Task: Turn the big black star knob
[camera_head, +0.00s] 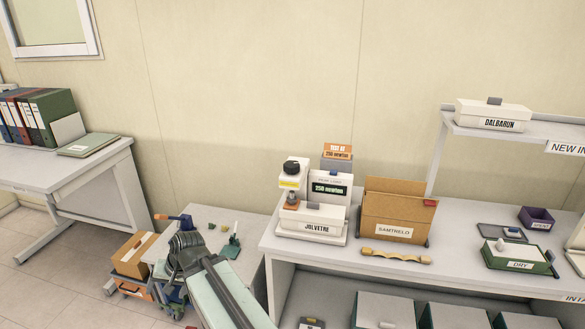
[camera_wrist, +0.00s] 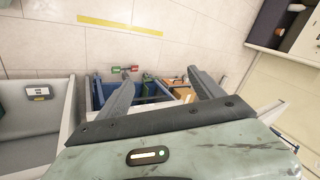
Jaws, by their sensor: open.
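A black knob (camera_head: 291,167) sits on top of the white testing machine (camera_head: 341,187) on the right bench. It looks like the big star knob, but its lobes are too small to make out. My gripper (camera_head: 184,242) is well to the left of the machine and lower, near the small low table. In the wrist view my gripper (camera_wrist: 160,74) has its two dark fingers spread apart with nothing held between them. The knob does not show in the wrist view.
A brown SAMTRELO box (camera_head: 393,212) stands right of the machine, with a wooden last-like piece (camera_head: 396,257) in front. A green DRY tray (camera_head: 518,258) is farther right. A blue bin (camera_wrist: 100,92) lies beyond my fingers. The wall above the machine is bare.

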